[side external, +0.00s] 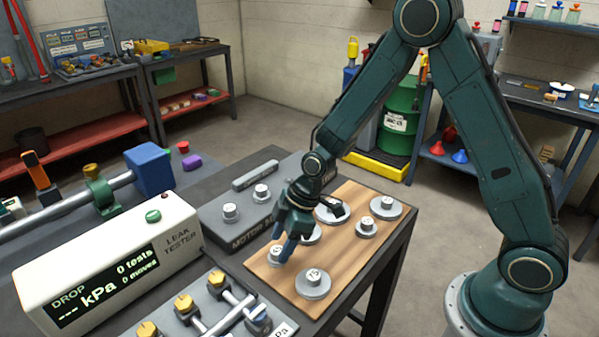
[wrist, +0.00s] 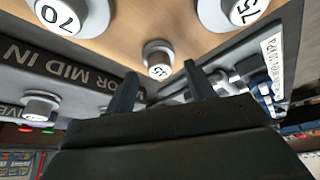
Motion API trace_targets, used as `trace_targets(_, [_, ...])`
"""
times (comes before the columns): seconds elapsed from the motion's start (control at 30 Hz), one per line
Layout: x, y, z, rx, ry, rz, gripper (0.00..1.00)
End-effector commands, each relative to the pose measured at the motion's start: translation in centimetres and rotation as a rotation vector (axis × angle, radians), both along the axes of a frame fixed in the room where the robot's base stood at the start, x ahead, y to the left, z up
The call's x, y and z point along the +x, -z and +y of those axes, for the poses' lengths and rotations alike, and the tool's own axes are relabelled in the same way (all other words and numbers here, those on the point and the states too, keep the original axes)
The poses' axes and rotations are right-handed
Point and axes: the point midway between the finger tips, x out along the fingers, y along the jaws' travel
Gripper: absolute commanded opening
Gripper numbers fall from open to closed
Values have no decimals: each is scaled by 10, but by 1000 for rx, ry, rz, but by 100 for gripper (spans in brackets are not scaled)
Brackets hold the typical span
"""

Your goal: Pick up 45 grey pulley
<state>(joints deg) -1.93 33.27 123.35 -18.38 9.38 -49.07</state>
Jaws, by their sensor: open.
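The 45 grey pulley (wrist: 156,50) is a small grey disc with a raised hub and a white numbered cap, which looks like 45. It sits near the board's edge, ahead of and between my fingers in the wrist view. My gripper (wrist: 159,80) is open and empty, with its two fingers apart. In the side external view, my gripper (side external: 284,243) points down just above and beside the small pulley (side external: 275,256) at the board's left edge. The fingers partly cover that pulley, and its number is too small to read there.
The wooden board (side external: 345,262) holds several other grey pulleys, including a 70 (wrist: 60,14) and a 75 (wrist: 238,12) near the 45. A grey motor plate (side external: 240,237) with pegs lies to the left. A leak tester (side external: 110,268) and valve fittings (side external: 190,312) stand nearby.

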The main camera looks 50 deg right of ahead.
Motion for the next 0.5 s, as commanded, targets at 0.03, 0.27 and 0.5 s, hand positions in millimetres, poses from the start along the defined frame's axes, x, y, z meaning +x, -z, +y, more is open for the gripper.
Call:
trace_targets(0.03, [1, 5, 2, 0, 0, 1, 54])
trace_targets(0.27, [4, 18, 6, -1, 0, -1, 54])
trace_targets(0.5, [5, 18, 6, -1, 1, -2, 54])
